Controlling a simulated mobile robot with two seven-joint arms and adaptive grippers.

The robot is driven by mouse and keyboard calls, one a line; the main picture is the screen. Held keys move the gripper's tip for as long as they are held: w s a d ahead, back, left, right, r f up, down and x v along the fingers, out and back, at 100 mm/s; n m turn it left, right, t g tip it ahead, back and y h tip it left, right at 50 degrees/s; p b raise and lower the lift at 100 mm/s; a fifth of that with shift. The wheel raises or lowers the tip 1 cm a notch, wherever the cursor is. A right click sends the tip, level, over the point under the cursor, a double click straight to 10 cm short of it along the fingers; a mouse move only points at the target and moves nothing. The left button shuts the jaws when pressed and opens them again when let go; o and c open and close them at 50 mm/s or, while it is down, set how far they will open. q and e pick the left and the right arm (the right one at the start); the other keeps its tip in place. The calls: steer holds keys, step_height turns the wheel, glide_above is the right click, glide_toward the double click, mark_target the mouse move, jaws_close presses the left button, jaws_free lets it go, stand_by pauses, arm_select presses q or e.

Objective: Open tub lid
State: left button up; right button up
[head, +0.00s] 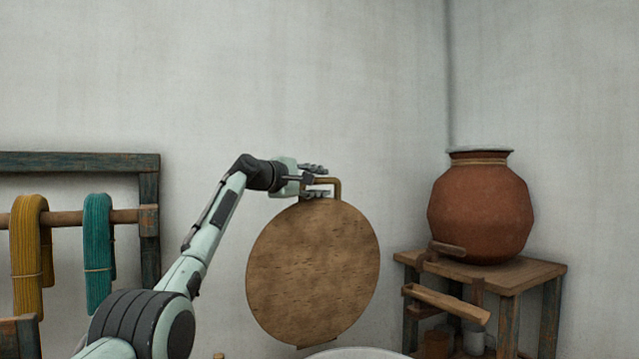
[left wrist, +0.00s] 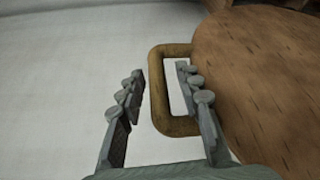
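The round wooden tub lid (head: 313,272) stands upright, its flat face towards me, with a loop handle (head: 338,188) at its top edge. The tub's pale rim (head: 358,353) shows only as a sliver at the bottom of the head view. My left gripper (head: 314,181) is at the handle. In the left wrist view, the gripper (left wrist: 161,88) has its fingers apart, one inside the loop and one outside. The handle's bar (left wrist: 157,90) lies between them with visible gaps. The lid (left wrist: 260,75) fills the right side there. My right gripper is not in view.
A clay pot (head: 482,210) stands on a wooden stand (head: 500,271) at the right. Yellow (head: 27,250) and teal (head: 98,250) yarn hanks hang from a rack (head: 150,205) at the left. A bare wall (head: 300,80) is behind the lid.

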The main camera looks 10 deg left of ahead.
arm_select(q)
steer(key=shift+s, duration=0.1)
steer(key=v, duration=1.2)
stand_by(0.4)
